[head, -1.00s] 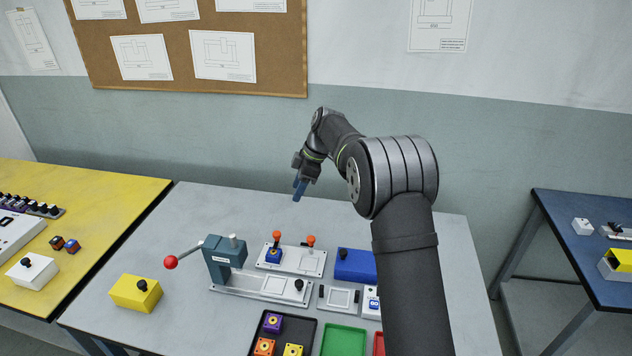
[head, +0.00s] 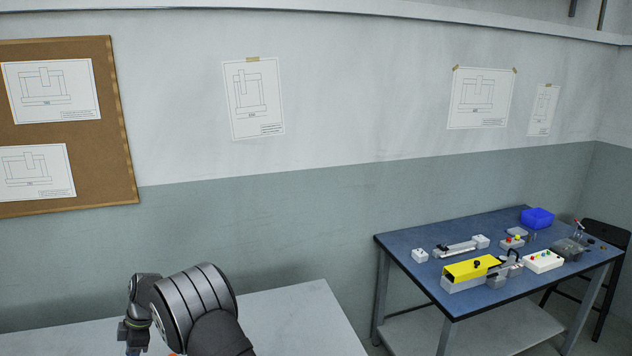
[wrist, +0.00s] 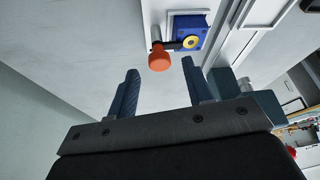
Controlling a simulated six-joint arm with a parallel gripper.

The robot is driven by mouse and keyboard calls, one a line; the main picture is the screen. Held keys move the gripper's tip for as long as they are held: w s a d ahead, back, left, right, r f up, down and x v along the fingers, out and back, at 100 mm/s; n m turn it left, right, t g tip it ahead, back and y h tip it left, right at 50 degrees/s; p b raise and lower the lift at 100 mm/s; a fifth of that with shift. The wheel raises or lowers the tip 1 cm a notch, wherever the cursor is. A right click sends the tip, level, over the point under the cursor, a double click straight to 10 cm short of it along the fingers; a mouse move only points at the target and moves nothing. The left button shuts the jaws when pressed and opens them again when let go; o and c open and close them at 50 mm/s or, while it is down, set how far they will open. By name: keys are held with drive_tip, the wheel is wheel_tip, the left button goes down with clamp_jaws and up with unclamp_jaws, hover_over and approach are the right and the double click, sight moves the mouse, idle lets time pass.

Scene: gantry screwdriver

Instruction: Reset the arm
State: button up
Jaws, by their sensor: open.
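My gripper (wrist: 160,92) is open and empty in the wrist view, its two blue fingers apart. Beyond the fingertips lies a blue block (wrist: 191,33) with a yellow ring, seated on a pale fixture plate. An orange-red knob (wrist: 159,60) stands beside the block and shows just past the gap between the fingers. In the head view, my arm is at the lower left, and the fingers are cut off or too small to make out.
In the head view, the grey table (head: 300,315) shows only its far right part, which is bare. A blue table (head: 400,250) at the right holds a yellow-topped device (head: 470,269), a white button box (head: 542,262) and a blue bin (head: 537,218). A gap separates the tables.

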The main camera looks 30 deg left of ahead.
drive_tip(key=shift+x, duration=0.75)
drive_tip(key=shift+r, duration=0.1)
drive_tip(key=v, duration=1.7)
drive_tip(key=x, duration=1.7)
drive_tip(key=m+t+y, duration=0.1)
drive_tip(key=m, duration=0.3)
drive_tip(key=shift+s+d, duration=0.1)
drive_tip(key=shift+d, duration=0.05)
drive_tip(key=m, duration=0.2)
drive_tip(key=m+t+y, duration=0.1)
drive_tip(key=m, duration=0.1)
drive_tip(key=shift+s+m+t, duration=0.15)
drive_tip(key=shift+m+t, duration=0.15)
drive_tip(key=shift+s+m+t, duration=0.15)
drive_tip(key=shift+m+t, duration=0.65)
drive_tip(key=shift+m, duration=1.3)
drive_tip(key=shift+s+m+t, duration=0.15)
drive_tip(key=shift+m+t, duration=0.65)
drive_tip(key=shift+m, duration=1.3)
